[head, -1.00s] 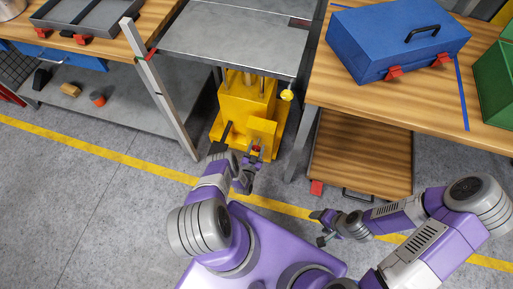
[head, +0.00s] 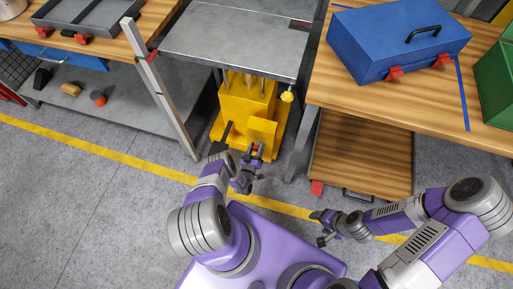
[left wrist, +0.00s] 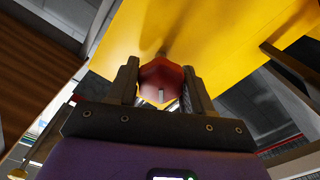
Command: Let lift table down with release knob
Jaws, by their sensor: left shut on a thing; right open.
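The lift table has a grey steel top (head: 235,40) on a yellow base (head: 245,103) and stands between two benches in the head view. Its release knob is red and faceted with a short pale mark, seen in the left wrist view (left wrist: 162,84) in front of the yellow housing (left wrist: 190,35). My left gripper (head: 256,154) is at the front of the base; in the left wrist view its two fingers (left wrist: 161,88) are shut on the knob, one on each side. My right gripper (head: 322,227) is open and empty, above the floor at the right.
A wooden bench (head: 390,101) with a blue toolbox (head: 385,42) is right of the lift table, with a low wooden shelf (head: 350,160) beneath. A grey post (head: 160,90) and a bench with a tray (head: 85,15) are at the left. Floor at the left is clear.

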